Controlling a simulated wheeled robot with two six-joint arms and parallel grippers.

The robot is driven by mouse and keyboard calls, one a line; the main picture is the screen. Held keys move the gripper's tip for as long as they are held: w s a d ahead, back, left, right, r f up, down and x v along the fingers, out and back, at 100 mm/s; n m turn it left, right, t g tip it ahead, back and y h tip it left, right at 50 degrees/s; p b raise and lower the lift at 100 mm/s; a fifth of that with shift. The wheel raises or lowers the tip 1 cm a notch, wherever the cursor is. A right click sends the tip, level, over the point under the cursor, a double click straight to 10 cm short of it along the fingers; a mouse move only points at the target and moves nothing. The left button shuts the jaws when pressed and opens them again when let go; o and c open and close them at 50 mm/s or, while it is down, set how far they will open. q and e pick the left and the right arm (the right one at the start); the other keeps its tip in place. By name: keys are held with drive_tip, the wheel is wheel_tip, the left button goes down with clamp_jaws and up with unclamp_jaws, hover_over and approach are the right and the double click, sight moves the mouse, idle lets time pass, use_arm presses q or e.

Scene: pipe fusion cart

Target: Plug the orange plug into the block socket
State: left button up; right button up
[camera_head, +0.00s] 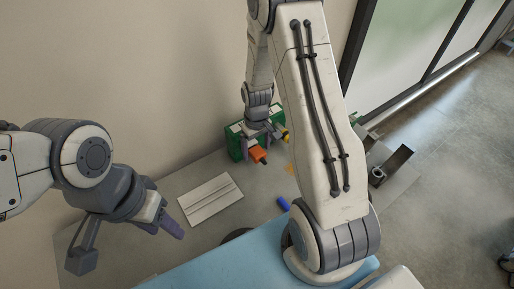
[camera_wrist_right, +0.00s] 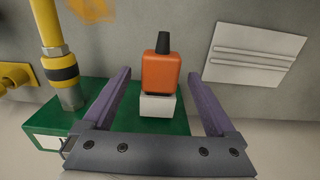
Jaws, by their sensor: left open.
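The orange plug (camera_head: 258,154) with its black cable end shows beside the green block (camera_head: 235,145). In the right wrist view the orange plug (camera_wrist_right: 161,75) stands between my right gripper's two purple fingers, with a visible gap on each side. A white piece (camera_wrist_right: 158,105) lies directly against the plug, over the green block (camera_wrist_right: 130,122); I cannot tell if the plug is seated in it. My right gripper (camera_head: 264,138) is open around the plug without gripping it. My left gripper (camera_head: 170,223) is open and empty at the left, away from the block.
A ridged white plate (camera_head: 210,198) lies on the grey surface. A blue item (camera_head: 283,203) lies near the light-blue surface (camera_head: 220,265). A metal bracket (camera_head: 390,165) stands at the right.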

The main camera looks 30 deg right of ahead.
drive_tip(key=shift+r, duration=0.1)
drive_tip(key=shift+r, duration=0.35)
wheel_tip(320, 180, up, 10)
drive_tip(key=b, duration=0.2)
drive_tip(key=shift+f, duration=0.2)
drive_tip(key=s+a+r+n+b, duration=0.1)
drive_tip(key=s+a+r+n, duration=0.2)
drive_tip(key=a, duration=0.6)
drive_tip(key=s+a+r+n+b, duration=0.1)
drive_tip(key=s+a, duration=0.4)
drive_tip(key=s, duration=0.4)
drive_tip(key=s+a+r+n+y+b, duration=0.1)
drive_tip(key=s+a, duration=0.5)
drive_tip(key=s, duration=0.4)
drive_tip(key=shift+n, duration=0.4)
drive_tip(key=shift+s+a, duration=0.1)
drive_tip(key=shift+s, duration=0.05)
